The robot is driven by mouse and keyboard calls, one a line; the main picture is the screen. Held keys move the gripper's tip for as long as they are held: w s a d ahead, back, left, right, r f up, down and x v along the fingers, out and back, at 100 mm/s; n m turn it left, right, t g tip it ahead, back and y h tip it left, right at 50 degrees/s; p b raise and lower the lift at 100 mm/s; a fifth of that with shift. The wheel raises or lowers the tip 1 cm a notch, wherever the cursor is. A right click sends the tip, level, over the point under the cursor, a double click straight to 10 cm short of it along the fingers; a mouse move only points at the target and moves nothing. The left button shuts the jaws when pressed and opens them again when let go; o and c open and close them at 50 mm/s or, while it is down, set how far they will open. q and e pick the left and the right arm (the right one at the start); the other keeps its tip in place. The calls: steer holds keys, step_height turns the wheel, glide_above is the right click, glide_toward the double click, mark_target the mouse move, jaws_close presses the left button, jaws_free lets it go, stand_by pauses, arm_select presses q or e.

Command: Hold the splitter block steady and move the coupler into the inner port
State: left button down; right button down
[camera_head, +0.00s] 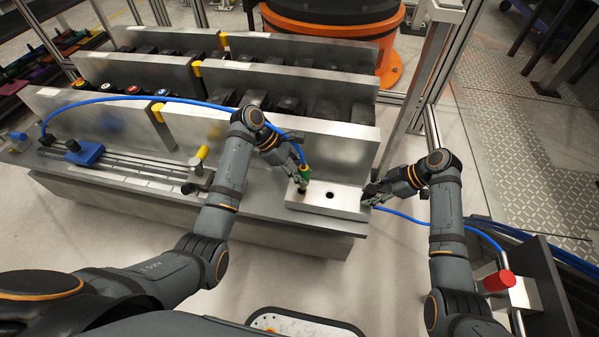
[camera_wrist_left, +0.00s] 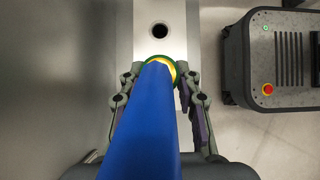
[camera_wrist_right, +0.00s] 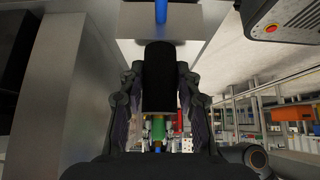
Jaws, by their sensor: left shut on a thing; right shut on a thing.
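The splitter block (camera_head: 345,206) is a pale metal block at the right end of the bench, with one open round port (camera_head: 329,194) visible; the port also shows in the left wrist view (camera_wrist_left: 160,32). My left gripper (camera_head: 301,180) is shut on the coupler (camera_head: 305,171), which has a green and yellow ring (camera_wrist_left: 160,62) and a blue hose. The coupler stands over the block's left part, left of the open port; whether its tip is seated is hidden. My right gripper (camera_head: 369,196) is shut on a black cylindrical part (camera_wrist_right: 160,80) at the block's right end.
An upright metal plate (camera_head: 270,137) stands close behind the block. Another blue hose (camera_head: 405,217) runs right from the block's end. The floor in front is clear.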

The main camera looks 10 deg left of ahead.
mark_target(305, 168)
arm_select(q)
steer(key=d, duration=0.8)
steer(key=shift+d, duration=0.3)
stand_by(0.5)
steer(key=shift+f, duration=0.1)
steer(key=shift+f, duration=2.05)
steer(key=c, duration=0.9)
jaws_free()
steer(key=shift+o, duration=0.2)
steer(key=v, duration=1.2)
steer(key=shift+a, duration=0.1)
